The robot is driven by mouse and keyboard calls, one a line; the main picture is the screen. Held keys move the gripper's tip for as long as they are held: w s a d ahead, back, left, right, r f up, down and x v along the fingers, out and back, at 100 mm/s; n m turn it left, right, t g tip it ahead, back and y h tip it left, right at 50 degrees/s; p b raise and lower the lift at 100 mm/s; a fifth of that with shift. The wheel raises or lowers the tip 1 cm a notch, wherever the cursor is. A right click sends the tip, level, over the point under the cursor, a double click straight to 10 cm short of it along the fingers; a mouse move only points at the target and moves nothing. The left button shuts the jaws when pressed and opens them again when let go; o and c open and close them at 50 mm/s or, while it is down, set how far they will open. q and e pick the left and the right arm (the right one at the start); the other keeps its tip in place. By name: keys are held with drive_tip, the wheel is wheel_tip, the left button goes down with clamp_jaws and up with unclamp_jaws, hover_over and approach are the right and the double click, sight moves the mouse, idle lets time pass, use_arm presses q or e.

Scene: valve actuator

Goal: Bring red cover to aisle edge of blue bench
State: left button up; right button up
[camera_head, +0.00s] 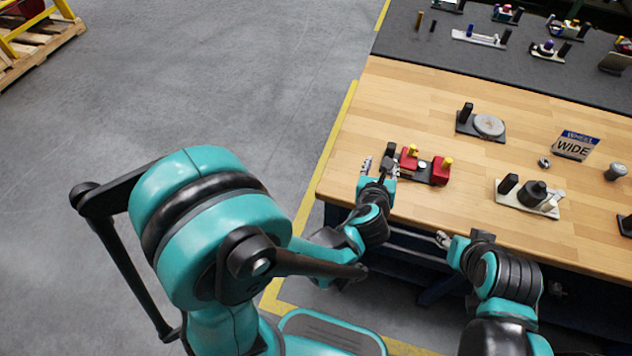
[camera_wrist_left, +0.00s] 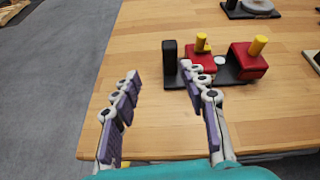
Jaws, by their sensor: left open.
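Two red blocks with yellow knobs, a left one (camera_head: 409,158) and a right one (camera_head: 441,171), sit on a black base plate with a black post (camera_head: 390,150) near the bench's front left corner. They also show in the left wrist view, left (camera_wrist_left: 200,60) and right (camera_wrist_left: 246,62). My left gripper (camera_head: 376,163) is open and empty over the wooden top, at the plate's left end. In the left wrist view its fingers (camera_wrist_left: 163,78) are spread, the right one overlapping the plate in the picture. My right gripper (camera_head: 443,238) is low at the bench's front edge; its jaw state is unclear.
The wooden bench top (camera_head: 350,135) has a left edge beside the yellow floor line and grey floor (camera_head: 230,80). A round grey disc (camera_head: 488,125) on a plate, a "WHEEL WIDE" sign (camera_head: 575,146) and a pale fixture (camera_head: 528,197) stand farther right. The top left of the plate is clear.

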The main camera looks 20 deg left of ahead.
use_arm(q)
drive_tip(key=s+a+r+n+g+y, duration=0.15)
drive_tip(key=s+a+n+g, duration=0.35)
drive_tip(key=a+n, duration=1)
drive_tip(key=s+a+r+n+g+h, duration=0.1)
drive_tip(key=s+r+n, duration=0.1)
drive_tip(key=s+n, duration=1)
drive_tip(key=n, duration=0.7)
drive_tip(key=shift+a+h, duration=0.35)
